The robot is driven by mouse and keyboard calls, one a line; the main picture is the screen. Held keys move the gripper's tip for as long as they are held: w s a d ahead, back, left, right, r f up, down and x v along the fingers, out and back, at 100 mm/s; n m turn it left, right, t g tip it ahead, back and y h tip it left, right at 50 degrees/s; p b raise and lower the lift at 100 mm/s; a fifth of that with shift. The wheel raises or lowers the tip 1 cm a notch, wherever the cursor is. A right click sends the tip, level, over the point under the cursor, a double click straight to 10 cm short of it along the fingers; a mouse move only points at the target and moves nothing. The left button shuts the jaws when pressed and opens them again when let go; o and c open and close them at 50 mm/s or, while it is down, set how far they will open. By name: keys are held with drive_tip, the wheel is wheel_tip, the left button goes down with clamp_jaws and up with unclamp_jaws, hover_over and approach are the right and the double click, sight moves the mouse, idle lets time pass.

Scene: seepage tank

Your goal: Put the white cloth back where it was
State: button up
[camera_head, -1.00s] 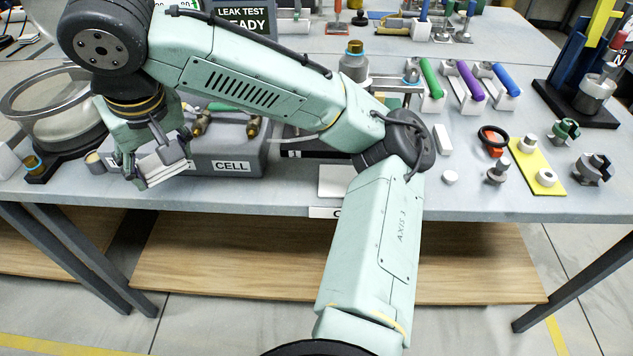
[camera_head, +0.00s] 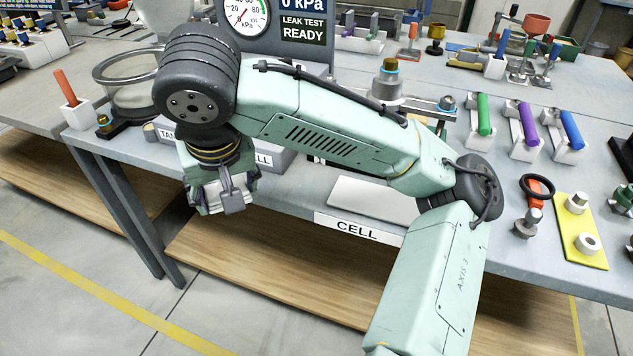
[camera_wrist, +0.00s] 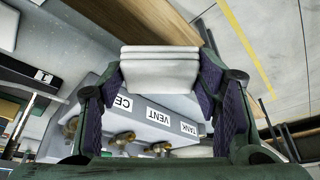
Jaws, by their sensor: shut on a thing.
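My gripper (camera_head: 222,200) hangs at the front edge of the bench, in front of the grey block labelled CELL. In the wrist view, my gripper (camera_wrist: 160,78) is shut on the folded white cloth (camera_wrist: 160,66), with a dark finger at each side. In the head view the cloth is mostly hidden by the gripper. A flat white pad (camera_head: 372,198) lies on the bench to the right of the gripper, behind a CELL label (camera_head: 357,230). The pad's top looks bare, though my arm hides part of its right side.
The grey block (camera_wrist: 155,112) with TANK, VENT and CELL labels and brass fittings is close to the gripper. A glass vessel (camera_head: 130,95) stands behind left. Coloured-handled clamps (camera_head: 522,135) and a yellow plate (camera_head: 578,225) stand at right. A wooden shelf (camera_head: 260,260) is below.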

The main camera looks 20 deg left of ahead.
drive_tip(key=p, duration=0.3)
hover_over(306, 182)
drive_tip(key=s, duration=0.1)
drive_tip(key=shift+s+d+f, duration=0.1)
drive_tip(key=shift+d+f, duration=0.2)
drive_tip(key=shift+f, duration=0.35)
drive_tip(key=shift+d+f, duration=0.15)
drive_tip(key=shift+f, duration=1.7)
drive_tip(key=shift+f, duration=0.2)
drive_tip(key=o, duration=1)
drive_tip(key=shift+o, duration=0.2)
drive_tip(key=b+v, duration=0.1)
drive_tip(key=v, duration=1.1)
drive_tip(key=shift+r, duration=0.25)
